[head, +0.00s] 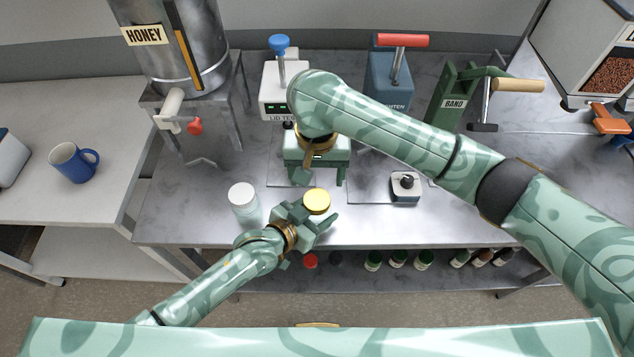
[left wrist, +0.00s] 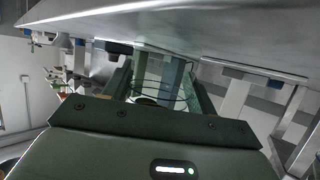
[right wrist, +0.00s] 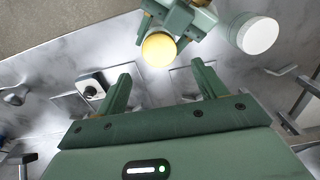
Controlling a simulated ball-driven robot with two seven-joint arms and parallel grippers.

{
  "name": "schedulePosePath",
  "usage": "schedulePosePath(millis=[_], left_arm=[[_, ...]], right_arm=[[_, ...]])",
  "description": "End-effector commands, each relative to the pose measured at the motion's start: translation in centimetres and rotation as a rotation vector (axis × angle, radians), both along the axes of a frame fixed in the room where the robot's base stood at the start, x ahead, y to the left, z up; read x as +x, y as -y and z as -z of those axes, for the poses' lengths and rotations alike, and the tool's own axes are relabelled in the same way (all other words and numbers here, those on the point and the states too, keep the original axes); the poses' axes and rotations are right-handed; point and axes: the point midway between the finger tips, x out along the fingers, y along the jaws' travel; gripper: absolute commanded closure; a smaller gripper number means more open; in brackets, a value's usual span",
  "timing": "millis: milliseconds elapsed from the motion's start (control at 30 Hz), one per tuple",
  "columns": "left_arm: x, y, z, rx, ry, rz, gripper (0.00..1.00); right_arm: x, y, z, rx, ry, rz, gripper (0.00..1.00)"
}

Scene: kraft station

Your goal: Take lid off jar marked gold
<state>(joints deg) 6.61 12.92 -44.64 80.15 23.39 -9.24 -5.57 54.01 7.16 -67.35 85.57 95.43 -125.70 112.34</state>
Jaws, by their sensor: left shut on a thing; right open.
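The jar with the gold lid (head: 317,200) is at the front of the table in the head view, its body mostly hidden. My left gripper (head: 314,219) is shut around this jar from the front. The gold lid also shows in the right wrist view (right wrist: 158,49), ahead of my right fingers. My right gripper (head: 321,178) is open and empty, pointing down just behind the jar. In the right wrist view its fingers (right wrist: 163,85) are spread, with bare table between them.
A white-lidded jar (head: 243,198) stands just left of my left gripper. A small black-knobbed device (head: 405,188) sits to the right. The lid tester (head: 283,100), a blue press (head: 388,85) and the green band machine (head: 455,100) stand behind. Bottles line a lower shelf.

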Motion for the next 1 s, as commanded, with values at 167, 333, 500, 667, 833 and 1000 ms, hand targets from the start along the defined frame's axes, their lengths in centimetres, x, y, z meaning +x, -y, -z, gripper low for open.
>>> schedulePosePath(millis=[167,333,500,667,833,1000], left_arm=[[0.0,-0.1,0.2,0.004,-0.002,-0.001,1.0],[0.0,-0.1,0.2,0.004,-0.002,-0.001,1.0],[0.0,-0.1,0.2,0.004,-0.002,-0.001,1.0],[0.0,-0.1,0.2,0.003,-0.002,0.0,1.0],[0.0,-0.1,0.2,0.003,-0.002,0.0,1.0],[0.0,-0.1,0.2,0.003,-0.002,0.0,1.0]], right_arm=[[-0.2,0.1,0.5,-0.003,-0.007,-0.02,0.3],[-0.2,0.0,3.4,-0.003,-0.008,-0.017,0.3],[-0.2,0.1,6.0,-0.003,-0.007,-0.017,0.3],[-0.1,0.1,7.2,-0.003,-0.005,-0.018,0.3],[-0.1,0.1,7.5,-0.003,-0.003,-0.02,0.3],[-0.1,0.1,7.4,-0.003,-0.003,-0.02,0.46]])
